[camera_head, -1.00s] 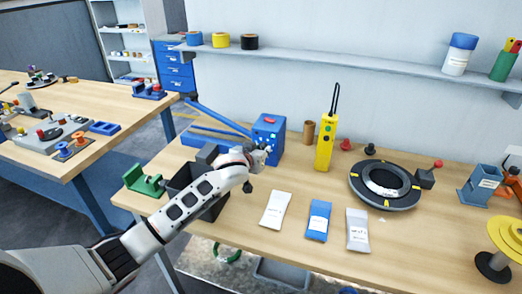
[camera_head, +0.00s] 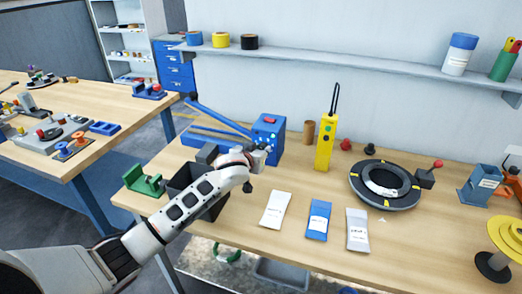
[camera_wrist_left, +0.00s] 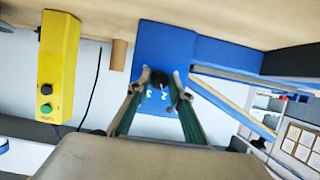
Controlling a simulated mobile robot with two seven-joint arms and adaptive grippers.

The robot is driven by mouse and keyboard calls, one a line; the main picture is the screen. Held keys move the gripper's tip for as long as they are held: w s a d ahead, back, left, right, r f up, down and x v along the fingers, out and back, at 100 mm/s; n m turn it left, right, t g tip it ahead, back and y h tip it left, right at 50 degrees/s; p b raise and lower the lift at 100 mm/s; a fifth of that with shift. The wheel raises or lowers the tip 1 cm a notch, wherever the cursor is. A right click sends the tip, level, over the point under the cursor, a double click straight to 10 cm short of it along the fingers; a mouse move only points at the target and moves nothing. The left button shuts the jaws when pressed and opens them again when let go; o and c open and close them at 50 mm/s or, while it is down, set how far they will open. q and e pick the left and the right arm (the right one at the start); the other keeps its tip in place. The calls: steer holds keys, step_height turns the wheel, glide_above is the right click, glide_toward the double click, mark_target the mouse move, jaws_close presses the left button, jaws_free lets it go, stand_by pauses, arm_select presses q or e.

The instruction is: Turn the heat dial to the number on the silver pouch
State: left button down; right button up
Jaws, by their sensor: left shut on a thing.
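The blue heat sealer box (camera_head: 268,128) stands at the back of the bench, with its long blue arm reaching to the left. My left gripper (camera_head: 262,153) is at the front face of the box. In the left wrist view, its fingers (camera_wrist_left: 166,86) are shut on the dark round heat dial (camera_wrist_left: 157,79). White marks show on the blue face around the dial, but its setting is too small to read. The silver pouch (camera_head: 357,231) lies flat on the bench, right of the blue and white pouches; its print is not legible. My right gripper is out of view.
A white pouch (camera_head: 274,210) and a blue pouch (camera_head: 319,220) lie in front. A yellow control box (camera_head: 325,150) and a brown cylinder (camera_head: 308,132) stand right of the sealer. A black bin (camera_head: 212,207) sits under my left arm.

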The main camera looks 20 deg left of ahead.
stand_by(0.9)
arm_select(q)
steer(key=c, duration=1.8)
jaws_free()
steer(key=shift+a, duration=0.1)
steer(key=v, duration=1.2)
